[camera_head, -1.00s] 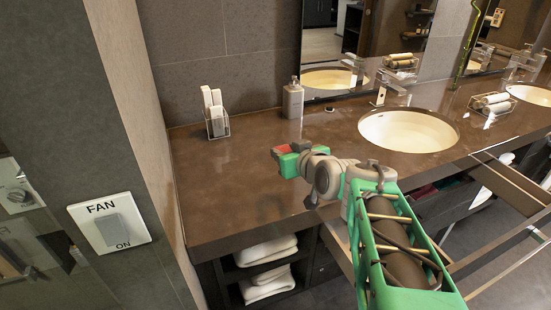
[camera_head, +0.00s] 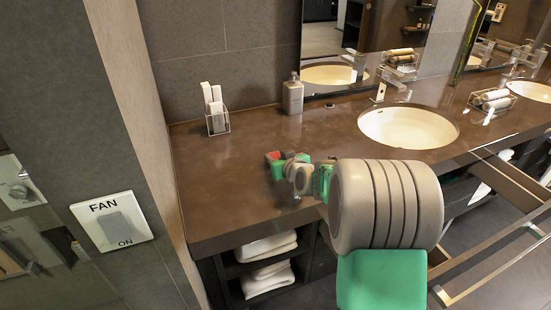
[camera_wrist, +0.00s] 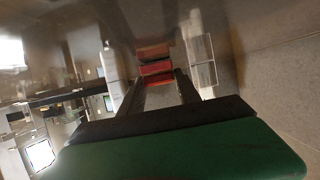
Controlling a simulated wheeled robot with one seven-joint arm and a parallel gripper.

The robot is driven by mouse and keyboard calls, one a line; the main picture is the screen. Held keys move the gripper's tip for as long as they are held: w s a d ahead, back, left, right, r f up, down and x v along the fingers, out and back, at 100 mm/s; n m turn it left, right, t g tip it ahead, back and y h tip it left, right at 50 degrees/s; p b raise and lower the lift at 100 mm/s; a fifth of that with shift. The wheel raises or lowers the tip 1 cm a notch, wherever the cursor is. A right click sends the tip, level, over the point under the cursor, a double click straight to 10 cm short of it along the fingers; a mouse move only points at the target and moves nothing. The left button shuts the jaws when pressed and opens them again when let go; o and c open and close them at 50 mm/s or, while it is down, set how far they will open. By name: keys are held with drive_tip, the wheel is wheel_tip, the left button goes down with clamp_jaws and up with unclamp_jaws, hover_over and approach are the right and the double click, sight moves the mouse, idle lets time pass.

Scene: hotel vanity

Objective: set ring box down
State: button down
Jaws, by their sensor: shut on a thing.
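The ring box is a small red box (camera_wrist: 156,68) between my finger ends in the wrist view. In the head view it shows as a small red patch (camera_head: 273,156) at the tip of my gripper (camera_head: 276,161). My gripper (camera_wrist: 158,86) is shut on it. The box is over the left part of the brown counter (camera_head: 225,185). I cannot tell whether its underside touches the counter. My arm hides part of the counter's front edge.
A clear holder with white items (camera_head: 217,124) and a soap bottle (camera_head: 293,97) stand at the back by the wall. A sink (camera_head: 408,128) lies to the right. The counter left of my gripper is clear.

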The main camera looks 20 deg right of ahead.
drive_tip(key=shift+f+b, duration=0.25)
drive_tip(key=shift+b, duration=0.05)
drive_tip(key=c, duration=0.9)
unclamp_jaws()
drive_tip(key=shift+r, duration=0.1)
drive_tip(key=shift+o, duration=0.2)
